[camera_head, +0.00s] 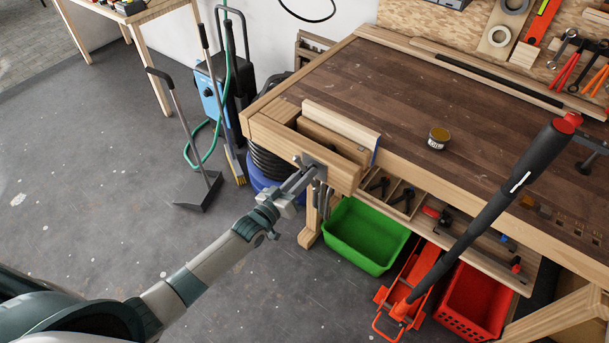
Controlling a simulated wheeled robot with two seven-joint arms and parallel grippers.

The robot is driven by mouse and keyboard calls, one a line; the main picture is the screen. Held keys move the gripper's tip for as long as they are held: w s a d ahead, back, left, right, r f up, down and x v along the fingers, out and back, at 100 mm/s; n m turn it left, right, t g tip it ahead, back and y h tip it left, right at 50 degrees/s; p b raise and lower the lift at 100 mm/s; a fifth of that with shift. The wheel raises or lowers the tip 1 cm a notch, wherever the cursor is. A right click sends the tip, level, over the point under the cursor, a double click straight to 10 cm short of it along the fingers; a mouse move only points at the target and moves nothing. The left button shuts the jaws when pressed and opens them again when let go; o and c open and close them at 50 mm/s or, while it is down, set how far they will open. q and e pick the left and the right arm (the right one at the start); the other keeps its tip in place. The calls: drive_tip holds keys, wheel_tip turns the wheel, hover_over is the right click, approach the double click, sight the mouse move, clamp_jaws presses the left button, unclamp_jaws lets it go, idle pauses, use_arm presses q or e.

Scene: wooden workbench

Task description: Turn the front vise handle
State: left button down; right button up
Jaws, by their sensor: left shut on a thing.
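The front vise (342,176) is at the left front corner of the wooden workbench, with a thick wooden jaw and a grey metal plate. My left gripper (308,178) reaches up from the lower left to the front of this jaw. It is shut on the vise handle, at the metal screw end. The fingers cover most of the handle, so its angle is hard to tell. A pale board (340,126) with a blue edge stands upright by the vise. My right gripper is not in view.
A small tin (438,138) stands on the workbench top (400,95). Below are a green bin (366,233), a red floor jack (405,300) with a long black handle, and a red crate (473,301). A dustpan (198,190) and a broom are at left. Open floor lies left of my arm.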

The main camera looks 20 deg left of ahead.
use_arm(q)
drive_tip(key=shift+s+f, duration=0.1)
drive_tip(key=shift+f, duration=0.05)
drive_tip(key=c, duration=1.6)
unclamp_jaws()
drive_tip(key=shift+b+v, duration=1.8)
drive_tip(key=shift+v, duration=6.85)
